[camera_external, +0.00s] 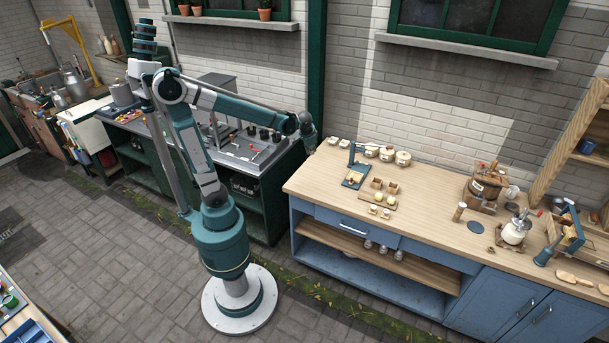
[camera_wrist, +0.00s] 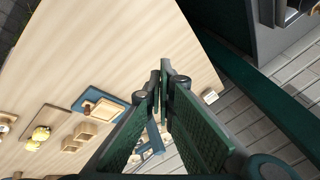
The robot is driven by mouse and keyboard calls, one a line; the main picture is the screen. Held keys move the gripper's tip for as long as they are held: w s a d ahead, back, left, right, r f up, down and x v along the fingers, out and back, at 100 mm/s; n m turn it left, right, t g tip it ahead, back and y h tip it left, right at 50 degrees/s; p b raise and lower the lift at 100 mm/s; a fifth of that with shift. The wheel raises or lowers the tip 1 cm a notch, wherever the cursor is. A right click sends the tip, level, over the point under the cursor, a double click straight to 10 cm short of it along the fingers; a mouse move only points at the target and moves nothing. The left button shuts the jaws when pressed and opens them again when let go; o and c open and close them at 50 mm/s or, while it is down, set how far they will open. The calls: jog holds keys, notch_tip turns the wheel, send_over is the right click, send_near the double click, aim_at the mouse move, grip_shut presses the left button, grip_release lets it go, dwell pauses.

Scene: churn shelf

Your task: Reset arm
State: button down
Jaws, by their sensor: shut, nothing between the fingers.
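My gripper (camera_external: 309,143) is at the end of my raised arm, above the left end of the wooden counter (camera_external: 420,205) in the external view. In the wrist view, my gripper's two dark green fingers (camera_wrist: 162,82) come together at their tips with nothing between them. The counter top also shows below it in the wrist view (camera_wrist: 110,45). My gripper is apart from the things on the counter.
A blue board (camera_external: 355,177), small wooden boxes (camera_external: 376,183) and lidded pots (camera_external: 402,158) stand on the counter's left part. A wooden churn (camera_external: 483,188) and a glass jar (camera_external: 514,232) stand further right. A green workbench (camera_external: 240,160) is behind my arm.

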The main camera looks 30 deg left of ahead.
jog(key=s+a+n+t, duration=0.1)
jog(key=s+a+n, duration=0.3)
jog(key=a, duration=1)
jog(key=s+a+n+t+b, duration=0.1)
jog(key=s+a+n, duration=0.3)
jog(key=s+a, duration=0.4)
jog(key=a, duration=0.6)
jog(key=shift+s+a+f+h+b, duration=0.15)
jog(key=shift+a+f+h+b, duration=0.15)
jog(key=shift+a+f, duration=0.1)
